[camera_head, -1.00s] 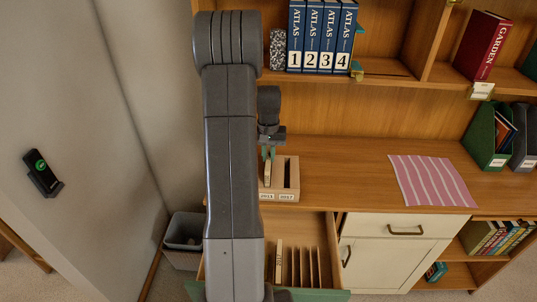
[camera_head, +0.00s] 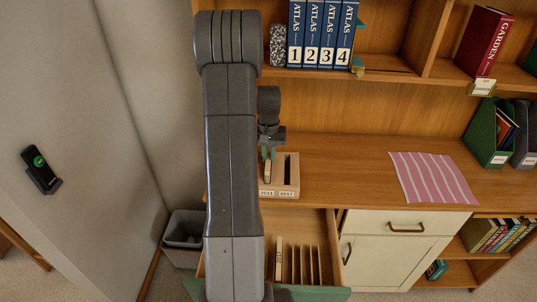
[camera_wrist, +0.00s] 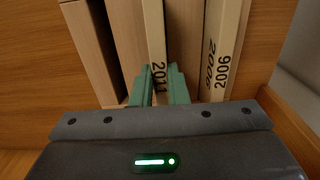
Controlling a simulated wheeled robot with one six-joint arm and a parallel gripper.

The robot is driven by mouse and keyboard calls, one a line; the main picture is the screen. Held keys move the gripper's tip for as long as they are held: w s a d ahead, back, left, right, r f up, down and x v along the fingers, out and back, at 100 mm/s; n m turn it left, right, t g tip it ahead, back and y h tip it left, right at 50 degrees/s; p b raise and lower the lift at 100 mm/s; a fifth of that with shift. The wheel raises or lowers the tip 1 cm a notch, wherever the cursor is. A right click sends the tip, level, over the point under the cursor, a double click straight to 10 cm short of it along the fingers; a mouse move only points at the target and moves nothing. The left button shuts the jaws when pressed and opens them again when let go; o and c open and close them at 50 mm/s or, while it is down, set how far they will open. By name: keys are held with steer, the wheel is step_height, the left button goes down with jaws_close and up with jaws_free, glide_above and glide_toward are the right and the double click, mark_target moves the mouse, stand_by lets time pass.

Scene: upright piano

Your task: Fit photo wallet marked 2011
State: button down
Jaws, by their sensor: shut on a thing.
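The wallet marked 2011 (camera_wrist: 156,45) is upright between the green fingers of my gripper (camera_wrist: 159,88), which is shut on it. In the head view my gripper (camera_head: 268,153) holds the wallet (camera_head: 267,170) at the left visible slot of the wooden slotted box (camera_head: 292,188). That box stands on the desk and has labels on its front, the left one reading 2011. The wallet's lower end is hidden, so I cannot tell how deep it sits. A wallet marked 2006 (camera_wrist: 224,45) stands beside it in the wrist view. A dark empty slot is on the other side.
An open drawer (camera_head: 331,240) below the box holds a pale labelled wallet (camera_head: 278,258) and several dividers. A striped pink cloth (camera_head: 432,180) lies on the desk at right. Atlas volumes (camera_head: 320,35) stand on the shelf above. My arm covers the area left of the box.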

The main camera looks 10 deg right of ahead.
steer(key=c, duration=1.3)
jaws_free()
steer(key=shift+c, duration=0.2)
step_height(320, 180, up, 14)
steer(key=b, duration=0.1)
steer(key=shift+f, duration=0.15)
step_height(320, 180, down, 14)
steer(key=shift+r+p, duration=0.15)
steer(key=shift+p, duration=0.35)
steer(key=shift+r, duration=0.1)
